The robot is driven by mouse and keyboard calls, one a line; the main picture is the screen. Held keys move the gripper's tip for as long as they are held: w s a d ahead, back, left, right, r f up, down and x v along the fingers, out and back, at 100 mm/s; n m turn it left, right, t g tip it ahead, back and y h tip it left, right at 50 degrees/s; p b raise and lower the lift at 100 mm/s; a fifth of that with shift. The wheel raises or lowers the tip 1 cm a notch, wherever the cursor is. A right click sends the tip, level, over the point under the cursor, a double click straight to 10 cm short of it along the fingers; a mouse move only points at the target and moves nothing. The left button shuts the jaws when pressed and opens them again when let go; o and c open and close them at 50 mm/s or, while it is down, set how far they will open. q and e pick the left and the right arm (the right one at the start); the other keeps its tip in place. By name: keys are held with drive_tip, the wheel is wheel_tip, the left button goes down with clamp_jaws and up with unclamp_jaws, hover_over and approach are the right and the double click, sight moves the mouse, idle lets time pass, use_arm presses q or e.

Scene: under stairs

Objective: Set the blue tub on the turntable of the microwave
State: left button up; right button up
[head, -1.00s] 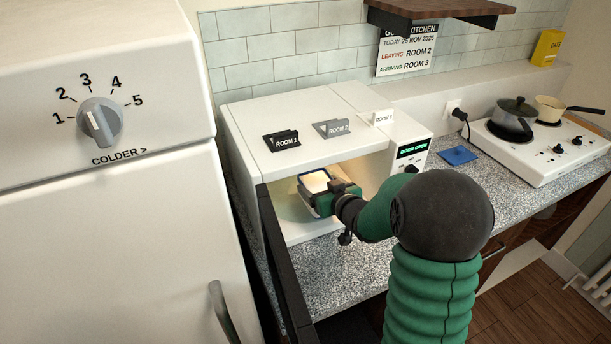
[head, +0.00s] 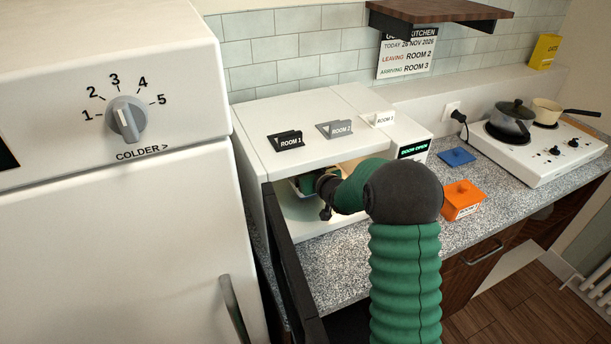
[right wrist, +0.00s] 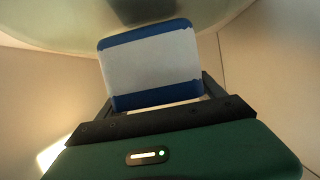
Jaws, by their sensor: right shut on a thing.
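The white microwave (head: 345,108) stands on the counter with its black-edged door (head: 288,262) open. My right arm reaches through the opening, and the right gripper (head: 308,184) is inside the cavity. The blue tub (right wrist: 150,66) shows in the right wrist view with a pale label, held between the fingers of my right gripper (right wrist: 156,92). In the head view the tub is mostly hidden by the gripper and the cavity's upper edge. The pale round turntable (right wrist: 60,24) spans the top of the wrist view, beyond the tub. Whether they touch I cannot tell. My left gripper is not in view.
A white fridge (head: 110,240) stands close on the left. A hob (head: 540,145) with pans is farther right. Three small room signs stand on the microwave.

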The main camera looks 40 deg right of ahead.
drive_tip(key=shift+f, duration=0.9)
drive_tip(key=shift+d+f, duration=0.25)
drive_tip(key=shift+d, duration=0.2)
drive_tip(key=o, duration=1.9)
drive_tip(key=shift+a, duration=0.3)
drive_tip(key=shift+s+r, duration=0.1)
drive_tip(key=shift+s, duration=0.05)
drive_tip(key=v, duration=1.2)
